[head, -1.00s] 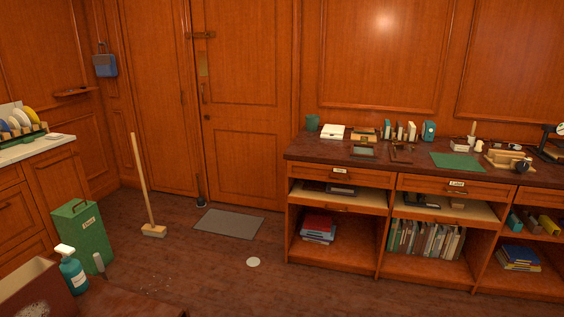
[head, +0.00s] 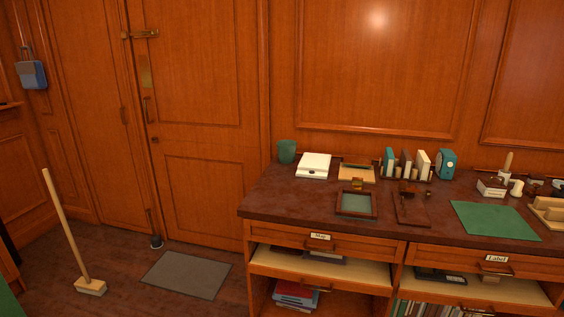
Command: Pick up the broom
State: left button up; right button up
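The broom (head: 68,232) stands at the lower left of the head view. It has a long pale wooden handle and a block-shaped head (head: 90,287) resting on the dark floor. It leans a little, with its top tilted to the left, and nothing visible touches its handle. Neither of my grippers is in view.
A grey mat (head: 186,274) lies on the floor right of the broom, before the wooden door (head: 200,130). A long cabinet with a dark top (head: 285,200) blocks the right side. A green edge (head: 9,303) shows at the lower left corner.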

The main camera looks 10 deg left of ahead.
aim_at(85, 284)
jog(key=i+j+u, duration=0.15)
jog(key=i+u, duration=0.5)
jog(key=u, duration=0.15)
jog(key=i+u, duration=0.45)
jog(key=i+l+u, duration=0.2)
jog(key=u, duration=0.2)
jog(key=i+j+u, duration=0.2)
jog(key=i+u, duration=0.25)
jog(key=i, duration=0.35)
jog(key=i+l+u, duration=0.15)
jog(key=i+u, duration=0.25)
jog(key=i, duration=0.45)
